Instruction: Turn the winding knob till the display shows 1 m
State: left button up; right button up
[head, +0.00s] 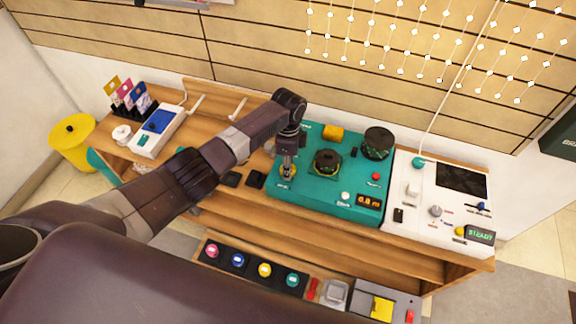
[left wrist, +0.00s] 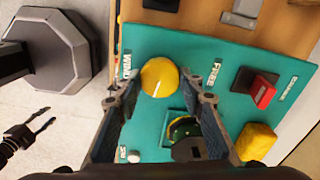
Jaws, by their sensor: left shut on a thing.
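The yellow winding knob (left wrist: 160,77) with a white mark sits beside the "WIND" label on the teal board (head: 320,133). In the left wrist view it is between the fingers of my left gripper (left wrist: 160,100). My left gripper is shut on the knob; in the head view the gripper (head: 288,172) hides most of it. The display (head: 368,201) at the board's front right shows orange digits that look like 0.0 m. A dark spool (head: 327,162) stands right of the gripper. My right gripper (left wrist: 42,129) is open and empty in the left wrist view, away from the board.
Another dark reel (head: 377,143), a yellow block (head: 333,133), a red button (head: 376,177) and a white button (head: 345,196) are on the board. A white panel (head: 400,228) stands to the right. A blue-and-white device (head: 157,128) is at the left.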

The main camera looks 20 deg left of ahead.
pick_arm(q)
jog(key=shift+m, duration=1.9)
jog(key=o, duration=1.1)
notch_tip(320, 180, up, 12)
jog(key=shift+r, duration=0.1)
